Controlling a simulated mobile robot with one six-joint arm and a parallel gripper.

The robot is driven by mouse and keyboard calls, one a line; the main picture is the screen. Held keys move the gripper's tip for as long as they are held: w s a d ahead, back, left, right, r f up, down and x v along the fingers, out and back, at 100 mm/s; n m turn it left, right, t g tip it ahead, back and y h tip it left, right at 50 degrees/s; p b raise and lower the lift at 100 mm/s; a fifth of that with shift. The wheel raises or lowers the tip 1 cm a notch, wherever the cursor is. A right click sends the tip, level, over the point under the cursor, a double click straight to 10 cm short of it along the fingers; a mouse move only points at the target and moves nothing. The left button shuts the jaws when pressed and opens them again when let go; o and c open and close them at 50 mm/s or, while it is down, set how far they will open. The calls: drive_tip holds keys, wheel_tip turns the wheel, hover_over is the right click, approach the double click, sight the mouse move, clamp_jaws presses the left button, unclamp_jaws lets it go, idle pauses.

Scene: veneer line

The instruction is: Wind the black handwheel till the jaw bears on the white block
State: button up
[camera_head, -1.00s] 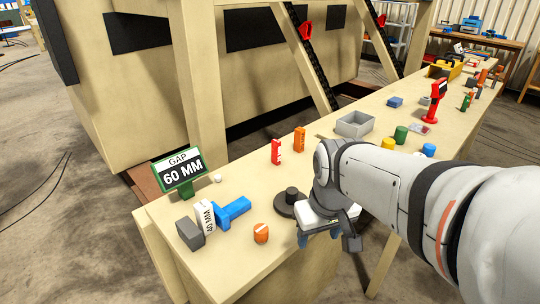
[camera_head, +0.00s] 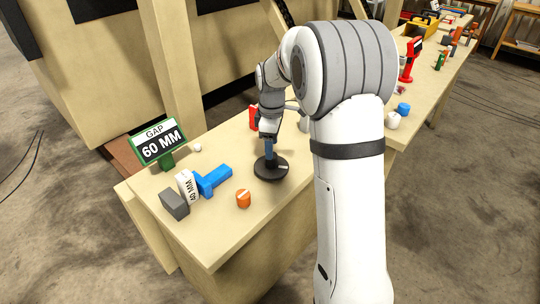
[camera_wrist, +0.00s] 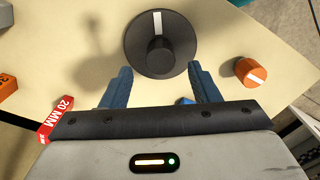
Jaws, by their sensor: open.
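The black handwheel (camera_head: 265,174) lies flat on the bench, with a raised hub and a white mark on its rim. It also shows in the wrist view (camera_wrist: 180,32), mark towards the top. My gripper (camera_wrist: 160,68) is open, its blue fingers pointing down at the handwheel. In the wrist view the hub lies between and slightly beyond the fingertips; contact cannot be told. The white block (camera_head: 187,187), marked 40 MM, stands between a grey block (camera_head: 174,204) and the blue jaw (camera_head: 214,180). Whether the jaw touches it I cannot tell.
A green sign (camera_head: 163,145) reads GAP 60 MM. An orange knob (camera_head: 243,199) with a white line sits near the bench's front edge. A small white ball (camera_head: 197,147) lies behind the jaw. A red 20 MM block (camera_wrist: 57,118) stands near my gripper. Beige posts rise behind the bench.

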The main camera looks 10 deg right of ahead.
sight(271, 162)
wheel_tip(271, 162, down, 5)
drive_tip(key=shift+f, duration=0.1)
idle(0.3)
drive_tip(key=c, duration=1)
drive_tip(key=shift+o, duration=0.2)
drive_tip(key=shift+m, duration=0.4)
